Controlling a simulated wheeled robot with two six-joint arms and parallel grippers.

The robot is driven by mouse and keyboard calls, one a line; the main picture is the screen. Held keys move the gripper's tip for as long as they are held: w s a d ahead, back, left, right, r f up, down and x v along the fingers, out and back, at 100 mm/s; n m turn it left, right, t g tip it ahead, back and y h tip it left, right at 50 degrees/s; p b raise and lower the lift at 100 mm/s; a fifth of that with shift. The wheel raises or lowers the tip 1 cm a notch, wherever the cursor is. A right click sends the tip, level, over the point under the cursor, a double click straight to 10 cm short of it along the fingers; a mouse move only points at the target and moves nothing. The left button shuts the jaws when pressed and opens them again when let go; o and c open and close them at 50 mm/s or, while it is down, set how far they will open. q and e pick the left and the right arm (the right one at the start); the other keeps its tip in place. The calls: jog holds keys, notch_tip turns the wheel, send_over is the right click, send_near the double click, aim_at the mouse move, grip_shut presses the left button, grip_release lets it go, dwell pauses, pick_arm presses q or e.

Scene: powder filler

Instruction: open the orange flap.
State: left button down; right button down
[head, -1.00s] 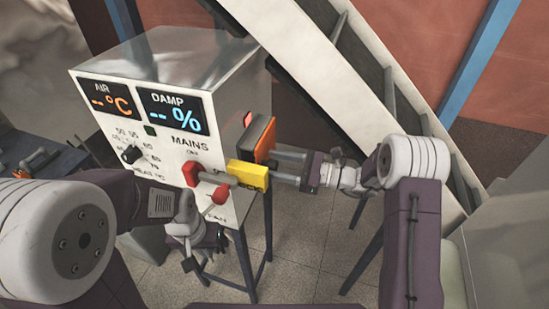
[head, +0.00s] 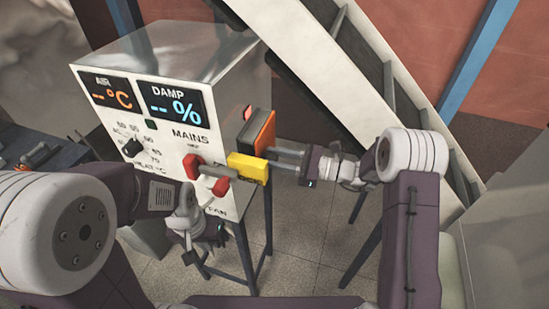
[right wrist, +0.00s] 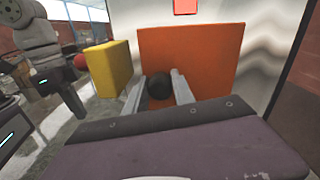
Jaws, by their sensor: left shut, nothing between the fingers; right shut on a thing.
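The orange flap (head: 263,135) stands upright on the right side of the metal machine, seen at a slant. In the right wrist view the flap (right wrist: 205,55) faces the camera squarely, with a dark round knob (right wrist: 158,87) low on it. My right gripper (head: 285,158) reaches the flap from the right. In the right wrist view its two fingers (right wrist: 158,92) are closed around the knob. I cannot tell whether the flap has any gap behind it. My left gripper (head: 200,264) hangs shut and empty, low in front of the machine, apart from the flap.
A yellow block (head: 247,168) juts out just beside and below the flap, close to my right fingers. A red-handled lever (head: 208,178) is on the machine's front (head: 155,130). A slanted white beam (head: 310,85) rises behind. A red indicator (right wrist: 185,6) sits above the flap.

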jog(key=shift+s+f, duration=0.1)
jog(key=shift+f, duration=0.15)
dwell(0.7)
